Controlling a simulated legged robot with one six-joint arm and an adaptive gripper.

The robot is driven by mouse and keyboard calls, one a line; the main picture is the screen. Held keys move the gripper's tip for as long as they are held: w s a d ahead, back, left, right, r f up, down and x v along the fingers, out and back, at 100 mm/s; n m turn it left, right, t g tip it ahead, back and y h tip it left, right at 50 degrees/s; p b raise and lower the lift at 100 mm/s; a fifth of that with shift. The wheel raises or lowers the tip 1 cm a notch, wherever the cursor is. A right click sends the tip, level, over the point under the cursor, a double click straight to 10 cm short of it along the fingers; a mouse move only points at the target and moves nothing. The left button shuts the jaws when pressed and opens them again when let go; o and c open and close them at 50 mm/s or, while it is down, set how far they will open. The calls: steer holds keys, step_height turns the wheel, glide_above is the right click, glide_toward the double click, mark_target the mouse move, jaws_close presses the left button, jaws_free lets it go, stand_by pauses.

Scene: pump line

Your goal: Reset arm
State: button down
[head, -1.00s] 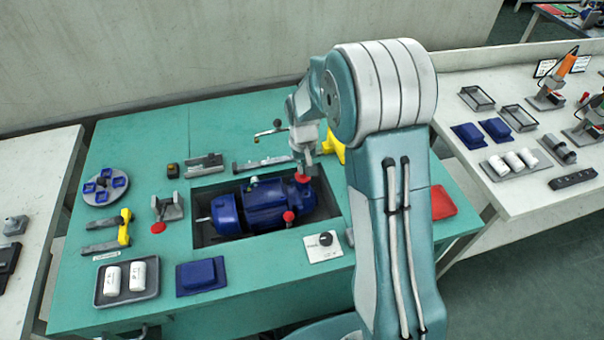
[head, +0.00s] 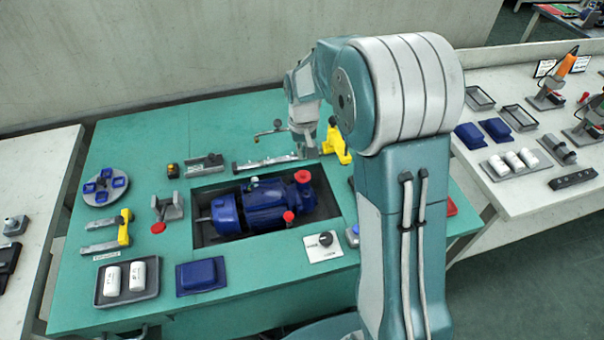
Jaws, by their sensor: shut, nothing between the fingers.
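My gripper (head: 308,150) is above the far right part of the green bench, behind the blue pump motor. It points down and its fingers look small and partly blurred against the bench; it is shut and holds nothing. My arm rises from the lower right and bends over at the large grey and teal joint. The blue pump motor (head: 262,206) lies in a dark recess of the green bench (head: 110,250). A red cap (head: 302,177) sits on its right end and a red knob (head: 288,216) on its near side.
A yellow part (head: 335,143) stands just right of my gripper. A metal rail (head: 265,163) lies left of it. A dial plate (head: 323,245), a blue block (head: 201,276), a tray with two white cylinders (head: 127,299) and a round holder (head: 104,187) surround the recess. A white side bench (head: 530,200) stands right.

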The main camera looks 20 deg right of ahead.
steer(key=shift+r, duration=0.6)
steer(key=shift+s+r, duration=0.1)
steer(key=shift+r, duration=0.15)
steer(key=s+r+t, duration=0.3)
steer(key=s+r, duration=0.9)
steer(key=r, duration=0.1)
steer(key=s+r+t, duration=0.2)
steer(key=s, duration=1.2)
steer(key=shift+t, duration=0.3)
